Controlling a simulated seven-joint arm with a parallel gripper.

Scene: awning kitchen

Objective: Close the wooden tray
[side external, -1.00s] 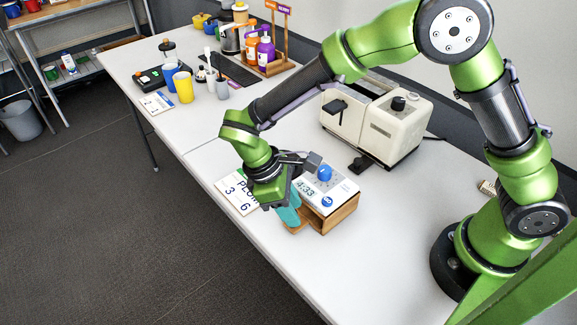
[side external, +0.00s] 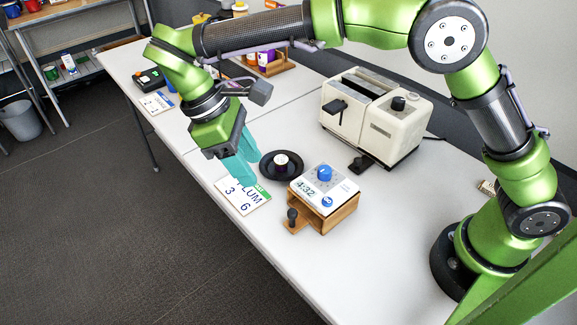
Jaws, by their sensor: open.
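The wooden tray (side external: 293,226) sits in a small wooden box (side external: 335,217) on the white table. Its front part, with an upright dark knob (side external: 292,214), sticks out from the box's left side. A white timer (side external: 324,184) with blue knobs lies on top of the box. My gripper (side external: 246,166) has teal fingers. It is open and empty, up and to the left of the tray, apart from it. It hangs near the number card and overlaps the card's top edge in the picture.
A number card (side external: 240,198) lies left of the tray. A black plate (side external: 268,169) with a small dark-and-white cup (side external: 281,162) is behind it. A cream toaster (side external: 376,115) stands at the back right. The table's front edge runs close to the tray.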

